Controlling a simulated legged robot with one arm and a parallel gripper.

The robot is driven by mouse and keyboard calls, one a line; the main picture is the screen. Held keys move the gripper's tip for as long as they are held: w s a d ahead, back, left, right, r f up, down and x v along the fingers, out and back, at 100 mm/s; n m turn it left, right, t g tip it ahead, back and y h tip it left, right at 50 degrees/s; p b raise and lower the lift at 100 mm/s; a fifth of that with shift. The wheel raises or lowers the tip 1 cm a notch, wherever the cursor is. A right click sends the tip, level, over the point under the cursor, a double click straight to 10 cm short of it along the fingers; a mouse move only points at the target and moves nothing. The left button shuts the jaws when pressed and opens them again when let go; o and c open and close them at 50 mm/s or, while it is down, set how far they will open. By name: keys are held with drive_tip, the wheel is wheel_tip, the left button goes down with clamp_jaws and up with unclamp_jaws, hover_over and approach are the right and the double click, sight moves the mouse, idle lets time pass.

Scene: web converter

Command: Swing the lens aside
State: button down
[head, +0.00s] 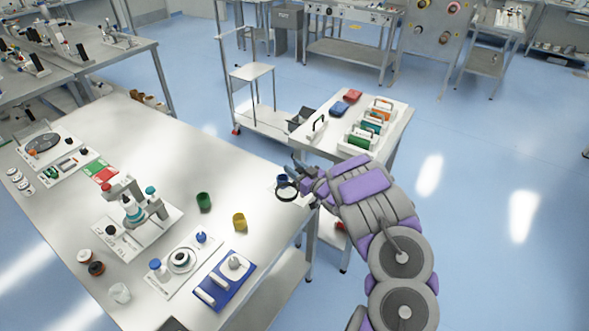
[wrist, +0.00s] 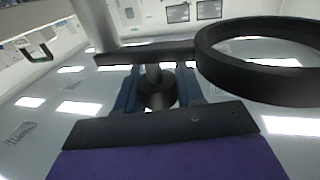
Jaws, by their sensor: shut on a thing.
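The lens is a black ring (head: 287,195) at the right edge of the large table in the head view. In the wrist view the lens ring (wrist: 213,72) is large at the upper right, joined to a flat dark bar (wrist: 145,54). A dark round knob (wrist: 157,92) on a short pale stem sits below the bar. My gripper (wrist: 158,85) has its two blue fingers on either side of this knob, shut on it. A grey metal post (wrist: 95,22) rises at the bar's left. In the head view my gripper (head: 303,176) is beside the ring and partly hides its mount.
The large table (head: 165,130) carries a green cup (head: 204,202), a yellow cup (head: 239,221), a blue tray (head: 210,291) and a microscope-like device (head: 130,205). A smaller table (head: 392,135) with coloured holders stands behind my arm. Blue floor (head: 470,220) is clear to the right.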

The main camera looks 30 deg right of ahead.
drive_tip(key=shift+d+r, duration=0.15)
drive_tip(key=shift+r, duration=0.05)
drive_tip(key=c, duration=1.1)
unclamp_jaws()
drive_tip(key=o, duration=0.3)
drive_tip(key=shift+f, duration=0.15)
drive_tip(key=p+v, duration=0.1)
drive_tip(key=v, duration=1.6)
drive_tip(key=shift+s+d+p, duration=0.15)
drive_tip(key=shift+d+p, duration=0.05)
drive_tip(key=shift+p, duration=0.15)
